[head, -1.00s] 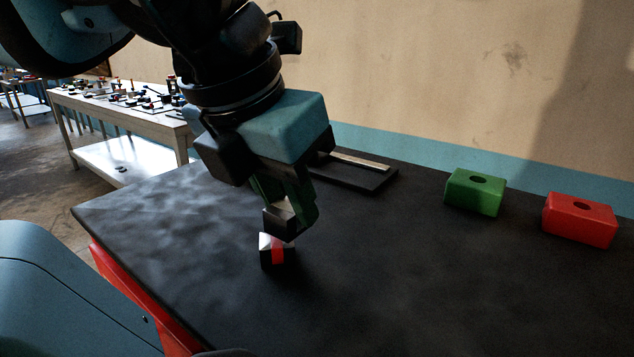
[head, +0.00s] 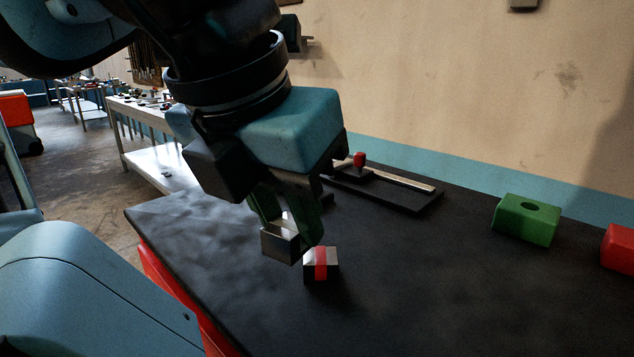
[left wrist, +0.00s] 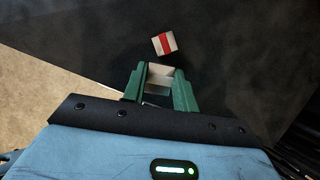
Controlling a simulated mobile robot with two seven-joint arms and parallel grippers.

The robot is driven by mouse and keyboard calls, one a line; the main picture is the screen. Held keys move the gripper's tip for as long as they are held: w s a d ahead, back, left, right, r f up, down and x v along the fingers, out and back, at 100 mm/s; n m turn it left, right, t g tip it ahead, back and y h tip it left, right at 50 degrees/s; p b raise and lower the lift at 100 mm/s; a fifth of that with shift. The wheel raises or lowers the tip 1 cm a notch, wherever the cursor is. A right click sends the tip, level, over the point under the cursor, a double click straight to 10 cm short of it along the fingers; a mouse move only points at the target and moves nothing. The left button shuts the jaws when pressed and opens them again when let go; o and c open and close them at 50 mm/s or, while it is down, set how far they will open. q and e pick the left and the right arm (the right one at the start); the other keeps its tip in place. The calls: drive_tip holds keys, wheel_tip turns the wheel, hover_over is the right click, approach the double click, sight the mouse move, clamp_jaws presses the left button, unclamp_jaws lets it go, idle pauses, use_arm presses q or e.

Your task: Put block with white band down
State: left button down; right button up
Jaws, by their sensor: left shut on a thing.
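My left gripper (head: 285,225) is shut on a small grey metal block (head: 280,244), taken to be the block with white band. Its band cannot be made out clearly against its pale faces. In the left wrist view the block (left wrist: 160,76) sits between the green fingers (left wrist: 160,88). It hangs low over the black table top (head: 420,300); whether it touches cannot be told. A similar block with a red band (head: 321,264) stands on the table just right of it, and also shows in the left wrist view (left wrist: 164,43). My right gripper is not in view.
A green block with a hole (head: 526,219) and a red block (head: 618,247) stand to the right. A dark slide rail with a red knob (head: 360,160) lies behind the gripper. The table's front and middle right are clear.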

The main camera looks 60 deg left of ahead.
use_arm(q)
drive_tip(key=w+a+n+g+p, duration=0.1)
drive_tip(key=w+a+n, duration=0.4)
drive_tip(key=a, duration=0.5)
drive_tip(key=w+a+n+g+y+p, duration=0.1)
drive_tip(key=w+a+n+g, duration=0.1)
drive_tip(key=w+a+n, duration=0.3)
drive_tip(key=w+a+f+n+g+y+p, duration=0.1)
drive_tip(key=w+a+n, duration=0.4)
drive_tip(key=a, duration=0.9)
drive_tip(key=shift+w+a+f+g+p, duration=0.15)
drive_tip(key=shift+w+g, duration=0.1)
drive_tip(key=shift+w, duration=0.3)
drive_tip(key=shift+w+a+r+g+p, duration=0.1)
drive_tip(key=shift+w+g+p, duration=0.1)
drive_tip(key=shift+w, duration=0.3)
drive_tip(key=shift+w+a+f+g+p, duration=0.1)
drive_tip(key=shift+w+g, duration=0.15)
drive_tip(key=shift+w, duration=0.3)
drive_tip(key=shift+n, duration=0.3)
